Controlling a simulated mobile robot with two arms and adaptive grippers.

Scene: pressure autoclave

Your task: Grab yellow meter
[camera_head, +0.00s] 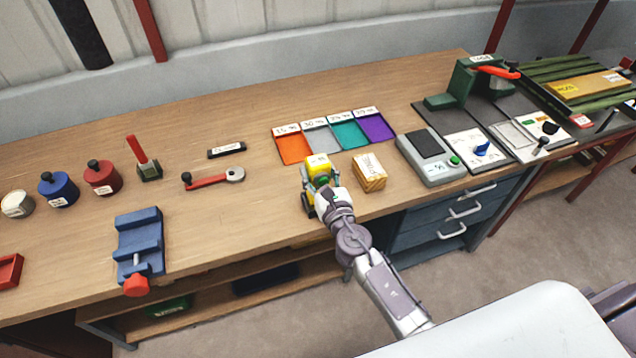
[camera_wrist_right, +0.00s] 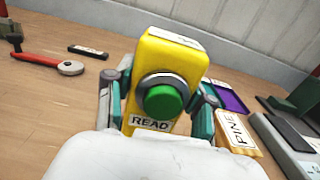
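The yellow meter (camera_head: 318,169) stands upright on the wooden workbench, near its front edge. In the right wrist view the yellow meter (camera_wrist_right: 180,58) fills the middle, with a round green button and a READ label facing me. My right gripper (camera_head: 314,191) is at the meter, with one finger on each side of it. In the wrist view the teal pads of the right gripper (camera_wrist_right: 160,108) lie close against both sides; I cannot tell whether they press on it. My left gripper is not in view.
A PINE-labelled yellow block (camera_head: 369,172) stands just right of the meter. Coloured trays (camera_head: 293,149) lie behind it, a grey scale (camera_head: 431,158) farther right.

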